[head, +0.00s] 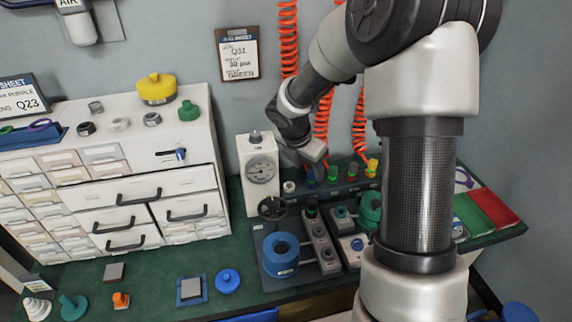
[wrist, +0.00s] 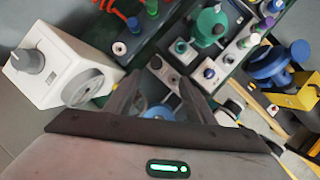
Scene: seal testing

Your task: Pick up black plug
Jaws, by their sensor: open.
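A small dark plug that looks black, perhaps dark green (head: 311,207), stands upright at the back end of a grey socket block (head: 326,256) in the head view.
A white gauge box (head: 260,165) stands left of my gripper. Behind the block is a rack with coloured plugs, including a yellow one (head: 372,168). A blue round fitting (head: 281,252) and a black handwheel (head: 272,207) crowd the block's left. Orange coiled hoses (head: 288,40) hang behind.

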